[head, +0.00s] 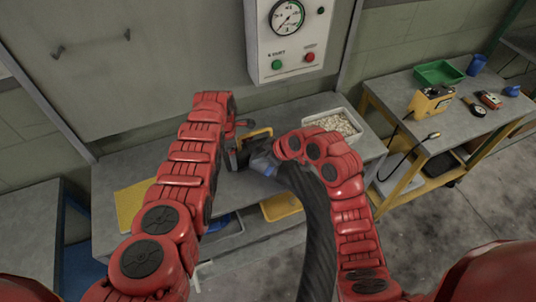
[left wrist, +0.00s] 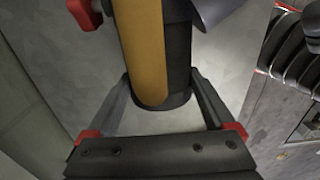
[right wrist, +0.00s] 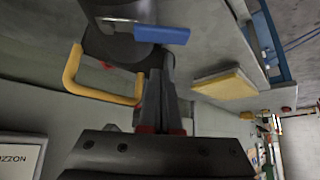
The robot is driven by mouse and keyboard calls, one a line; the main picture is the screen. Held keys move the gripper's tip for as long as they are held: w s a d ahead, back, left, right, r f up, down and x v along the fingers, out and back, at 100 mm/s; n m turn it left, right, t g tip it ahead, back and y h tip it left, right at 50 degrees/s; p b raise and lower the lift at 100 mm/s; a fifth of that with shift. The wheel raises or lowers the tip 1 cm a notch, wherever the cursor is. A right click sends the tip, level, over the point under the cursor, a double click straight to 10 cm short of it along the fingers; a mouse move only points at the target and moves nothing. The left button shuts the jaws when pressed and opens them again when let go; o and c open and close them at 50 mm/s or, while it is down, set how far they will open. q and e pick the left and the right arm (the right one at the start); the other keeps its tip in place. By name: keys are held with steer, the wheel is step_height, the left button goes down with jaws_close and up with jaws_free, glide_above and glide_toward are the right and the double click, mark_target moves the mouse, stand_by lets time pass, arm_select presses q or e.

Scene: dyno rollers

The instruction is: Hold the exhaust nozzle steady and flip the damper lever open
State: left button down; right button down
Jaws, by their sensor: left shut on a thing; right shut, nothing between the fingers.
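The exhaust nozzle (head: 243,157) is a dark piece at the end of a thick black hose (head: 318,215), with a yellow handle (head: 258,134). In the left wrist view my left gripper (left wrist: 163,92) is shut around the dark nozzle body (left wrist: 178,55), with the yellow handle (left wrist: 143,45) between its fingers. A blue-tipped lever (right wrist: 162,33), apparently the damper lever, shows by the nozzle in the right wrist view. My right gripper (right wrist: 160,78) is shut and empty, its tips close to that lever; contact is unclear. The arms partly hide the nozzle in the head view.
A grey bench (head: 120,170) lies below, with a yellow pad (head: 130,203) at left and a white bin of pale bits (head: 334,124) at right. A gauge box (head: 290,40) hangs behind. A side table (head: 420,138) holds a green tray (head: 438,73).

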steer(key=shift+s+d+f, duration=0.35)
steer(key=shift+d+f, duration=0.1)
steer(key=shift+d, duration=0.1)
steer(key=shift+s+d+f, duration=0.35)
steer(key=shift+d+f, duration=0.05)
steer(key=shift+d, duration=0.15)
